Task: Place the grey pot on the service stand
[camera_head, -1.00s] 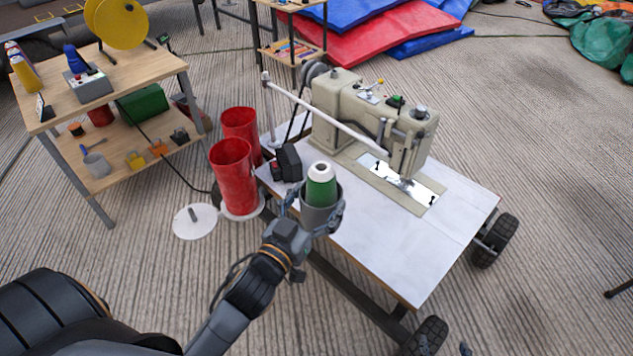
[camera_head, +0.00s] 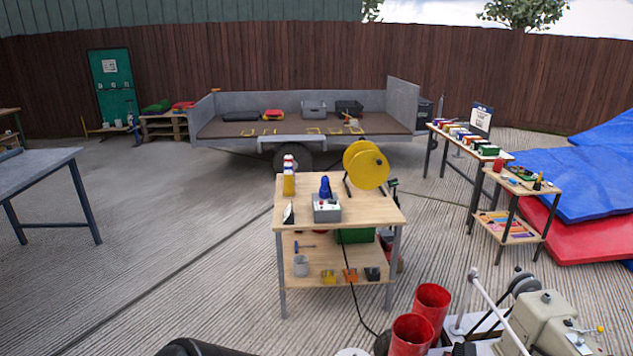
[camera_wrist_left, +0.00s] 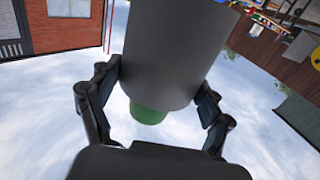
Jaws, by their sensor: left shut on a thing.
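The grey pot (camera_wrist_left: 178,50) fills the upper middle of the left wrist view, with a green thing (camera_wrist_left: 148,114) showing past its end. My left gripper (camera_wrist_left: 158,84) is shut on the pot, with a finger on each side. Neither gripper shows in the head view. A two-tier wooden stand (camera_head: 365,210) is in the middle of the head view; a smaller two-tier stand (camera_head: 528,187) is at the right. I cannot tell which is the service stand.
The middle stand's top holds a yellow reel (camera_head: 366,168), a grey box (camera_head: 326,208) and bottles (camera_head: 289,178), with bare wood at its front right. Red buckets (camera_head: 432,303) and a sewing machine (camera_head: 545,325) are at the lower right. Floor left of the stand is clear.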

